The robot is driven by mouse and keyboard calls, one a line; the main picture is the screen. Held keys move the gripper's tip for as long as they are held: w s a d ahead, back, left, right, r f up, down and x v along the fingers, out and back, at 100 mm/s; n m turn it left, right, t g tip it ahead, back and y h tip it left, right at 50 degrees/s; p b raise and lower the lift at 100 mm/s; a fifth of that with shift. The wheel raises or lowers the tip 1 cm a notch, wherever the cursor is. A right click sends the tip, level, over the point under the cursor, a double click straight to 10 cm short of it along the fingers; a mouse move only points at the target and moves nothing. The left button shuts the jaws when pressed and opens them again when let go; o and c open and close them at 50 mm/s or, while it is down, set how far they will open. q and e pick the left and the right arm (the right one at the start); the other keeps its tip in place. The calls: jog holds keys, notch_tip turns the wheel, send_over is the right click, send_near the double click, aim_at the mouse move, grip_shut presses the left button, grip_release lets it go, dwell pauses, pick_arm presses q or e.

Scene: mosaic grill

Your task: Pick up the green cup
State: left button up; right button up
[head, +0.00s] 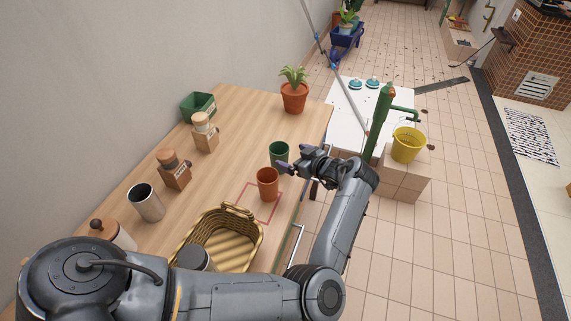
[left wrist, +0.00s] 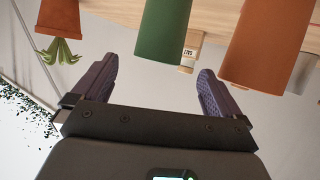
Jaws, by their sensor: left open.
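The green cup (head: 279,151) stands upright on the wooden table near its right edge. My left gripper (head: 287,160) is just to the right of the cup, with its fingers pointing left toward it. In the left wrist view the green cup (left wrist: 163,30) appears upside down, ahead of the open, empty fingers (left wrist: 152,88) and roughly between them. I cannot tell whether a finger touches it. My right gripper is not in view.
An orange cup (head: 268,184) stands close in front of the green cup; it also shows in the left wrist view (left wrist: 262,45). A wicker basket (head: 262,238) is nearer. A potted plant (head: 294,97) stands farther back. Jars (head: 174,172) and a metal cup (head: 146,203) line the left side.

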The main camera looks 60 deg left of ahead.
aim_at(287, 155)
pick_arm(q)
jog(key=shift+b+x, duration=0.75)
jog(key=shift+x, duration=2.9)
jog(key=shift+w+a+f, duration=0.1)
jog(key=shift+a+f, duration=0.2)
jog(key=shift+a, duration=0.15)
jog(key=c, duration=0.9)
jog(key=shift+c, duration=0.8)
